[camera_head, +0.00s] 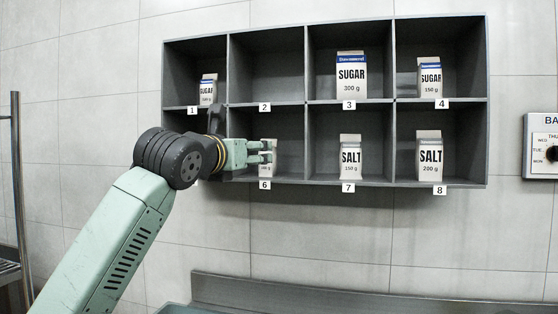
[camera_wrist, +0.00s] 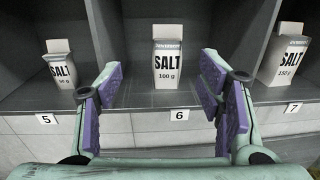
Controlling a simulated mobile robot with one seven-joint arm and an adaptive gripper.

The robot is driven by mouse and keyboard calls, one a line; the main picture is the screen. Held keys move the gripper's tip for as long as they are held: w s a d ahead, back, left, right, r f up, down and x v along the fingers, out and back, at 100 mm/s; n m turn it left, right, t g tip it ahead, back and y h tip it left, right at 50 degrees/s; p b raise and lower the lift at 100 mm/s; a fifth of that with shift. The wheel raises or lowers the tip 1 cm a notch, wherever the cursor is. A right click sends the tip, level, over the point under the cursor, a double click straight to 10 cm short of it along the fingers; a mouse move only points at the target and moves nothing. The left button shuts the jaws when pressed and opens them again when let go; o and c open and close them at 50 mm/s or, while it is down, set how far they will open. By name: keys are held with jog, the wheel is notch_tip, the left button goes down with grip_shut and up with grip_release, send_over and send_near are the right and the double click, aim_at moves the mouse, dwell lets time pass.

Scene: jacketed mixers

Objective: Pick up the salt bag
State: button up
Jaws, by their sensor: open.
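Several white salt bags stand upright in the lower row of the shelf. The 100 g salt bag (camera_wrist: 168,65) stands in compartment 6, centred in the wrist view; in the head view it is mostly hidden behind my gripper (camera_head: 264,152). In the wrist view, my gripper (camera_wrist: 160,82) is open and empty, with its purple-padded fingers in front of this bag, one to each side. A smaller salt bag (camera_wrist: 60,66) is in compartment 5, hidden by my arm in the head view. A 150 g salt bag (camera_head: 350,160) is in compartment 7 and a 200 g one (camera_head: 430,158) in 8.
The dark grey shelf (camera_head: 395,183) has upright dividers between its compartments. Sugar bags stand above in compartments 1 (camera_head: 208,91), 3 (camera_head: 351,78) and 4 (camera_head: 429,79); compartment 2 looks empty. A dial panel (camera_head: 541,146) is at the right, a metal rack (camera_head: 16,190) at the left.

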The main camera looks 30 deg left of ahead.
aim_at(270, 170)
jog(key=w, duration=0.1)
jog(key=w+p, duration=0.1)
jog(key=w, duration=0.3)
jog(key=shift+a+p, duration=0.35)
jog(key=shift+p, duration=0.05)
jog(key=w+p, duration=0.2)
jog(key=w, duration=0.1)
jog(key=w+p, duration=0.1)
jog(key=w, duration=0.1)
jog(key=shift+r, duration=0.3)
jog(key=shift+w+a+f, duration=0.15)
jog(key=shift+f, duration=0.05)
jog(key=shift+c, duration=0.5)
jog(key=c, duration=1.2)
